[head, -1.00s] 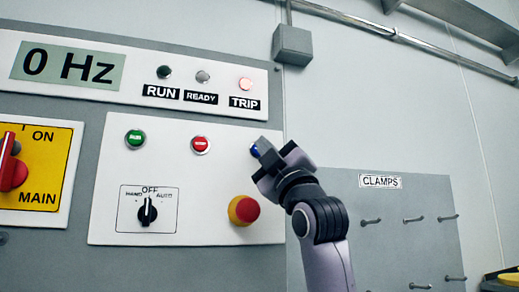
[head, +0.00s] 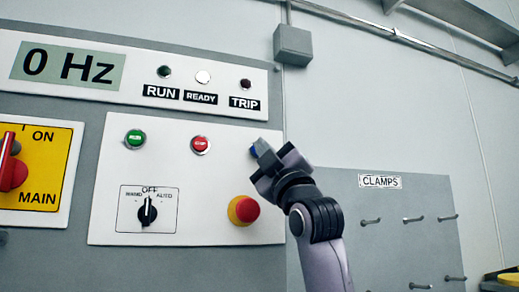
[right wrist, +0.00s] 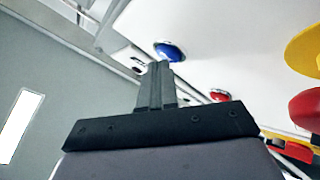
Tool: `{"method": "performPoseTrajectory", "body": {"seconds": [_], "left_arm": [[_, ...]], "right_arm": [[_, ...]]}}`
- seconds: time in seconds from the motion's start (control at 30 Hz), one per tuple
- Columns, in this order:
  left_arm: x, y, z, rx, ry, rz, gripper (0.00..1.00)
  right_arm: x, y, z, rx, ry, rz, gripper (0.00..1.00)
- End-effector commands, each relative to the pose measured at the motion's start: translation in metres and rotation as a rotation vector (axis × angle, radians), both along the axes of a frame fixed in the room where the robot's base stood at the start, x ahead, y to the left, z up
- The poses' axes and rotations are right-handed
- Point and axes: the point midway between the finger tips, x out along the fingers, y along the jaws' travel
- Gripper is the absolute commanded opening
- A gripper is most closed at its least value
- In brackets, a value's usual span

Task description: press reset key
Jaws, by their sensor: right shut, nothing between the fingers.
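The reset key is a blue round button on the white control panel (head: 105,200). In the head view only a sliver of the blue button (head: 253,150) shows beside my right gripper (head: 262,150). In the right wrist view the blue button (right wrist: 168,51) shows just beyond the tips of my shut right gripper (right wrist: 159,66). The fingertips are at or very near the button; I cannot tell whether they touch it. The READY lamp (head: 203,77) is lit white, and the TRIP lamp (head: 245,84) is dark. My left gripper is not in view.
A red emergency knob on a yellow base (head: 243,210) sits below my right gripper. A green button (head: 135,139), a red button (head: 201,145) and a selector switch (head: 148,211) are to the left. A CLAMPS pegboard (head: 400,235) stands at right.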

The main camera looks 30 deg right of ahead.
Motion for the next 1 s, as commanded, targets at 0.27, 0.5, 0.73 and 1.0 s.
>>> {"method": "performPoseTrajectory", "body": {"seconds": [0.27,0.5,0.73,1.0], "left_arm": [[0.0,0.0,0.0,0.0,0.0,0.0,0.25],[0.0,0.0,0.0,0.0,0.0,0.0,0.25],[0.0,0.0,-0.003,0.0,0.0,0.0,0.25],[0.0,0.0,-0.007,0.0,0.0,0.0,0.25]], "right_arm": [[0.004,-0.001,0.0,0.0,0.001,-0.001,0.0],[0.004,-0.001,0.0,0.0,0.002,-0.002,0.0],[-0.003,0.0,-0.001,-0.001,0.001,-0.002,0.0],[-0.013,0.002,-0.001,0.0,0.0,-0.001,0.0]]}}
